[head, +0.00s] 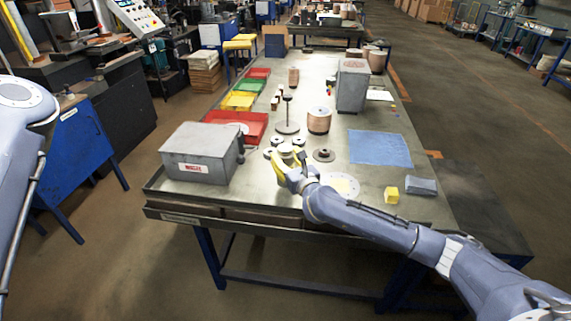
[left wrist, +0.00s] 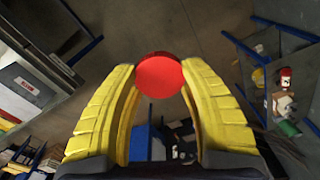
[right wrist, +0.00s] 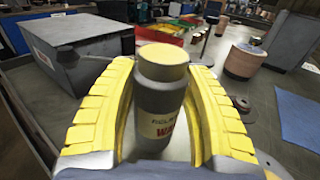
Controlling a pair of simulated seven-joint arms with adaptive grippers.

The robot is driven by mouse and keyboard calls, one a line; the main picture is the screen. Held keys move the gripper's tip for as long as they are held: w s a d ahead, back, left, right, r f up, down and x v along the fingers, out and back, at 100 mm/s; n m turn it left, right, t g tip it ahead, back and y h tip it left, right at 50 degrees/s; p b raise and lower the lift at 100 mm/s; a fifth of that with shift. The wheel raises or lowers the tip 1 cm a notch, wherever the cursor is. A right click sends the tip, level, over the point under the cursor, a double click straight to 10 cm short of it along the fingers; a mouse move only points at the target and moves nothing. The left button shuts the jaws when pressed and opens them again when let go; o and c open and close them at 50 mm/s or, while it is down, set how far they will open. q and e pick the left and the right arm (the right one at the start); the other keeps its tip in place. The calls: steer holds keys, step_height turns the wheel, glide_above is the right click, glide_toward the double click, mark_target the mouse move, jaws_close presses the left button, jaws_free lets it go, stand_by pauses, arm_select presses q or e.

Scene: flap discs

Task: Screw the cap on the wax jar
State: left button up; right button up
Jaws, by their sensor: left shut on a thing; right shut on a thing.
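The wax jar (right wrist: 160,105) is grey with a narrower neck, a pale yellow top and a label partly reading "WAX". It stands between the yellow fingers of my right gripper (right wrist: 160,72), which is shut on it; no cap is on its top. In the head view the right gripper (head: 286,163) is over the near part of the table, and the jar's top (head: 285,149) shows there. The round red cap (left wrist: 160,75) is held between the yellow fingertips of my left gripper (left wrist: 160,70). That gripper is outside the head view, well apart from the jar.
A grey metal box (head: 202,155) stands left of the jar. Red, yellow and green trays (head: 238,100) line the left edge. A disc stand (head: 288,127), a copper-coloured roll (head: 319,121), a blue cloth (head: 380,149) and a yellow block (head: 391,195) are around the right gripper.

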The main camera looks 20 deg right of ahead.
steer(key=shift+f, duration=1.25)
steer(key=shift+f, duration=0.1)
steer(key=o, duration=1.5)
steer(key=shift+f, duration=0.1)
steer(key=shift+r, duration=0.2)
steer(key=shift+s+f, duration=0.1)
steer(key=shift+s, duration=0.25)
steer(key=s, duration=0.3)
steer(key=s+d, duration=0.1)
steer(key=s, duration=0.7)
steer(key=shift+s+d, duration=0.1)
steer(key=shift+d, duration=0.25)
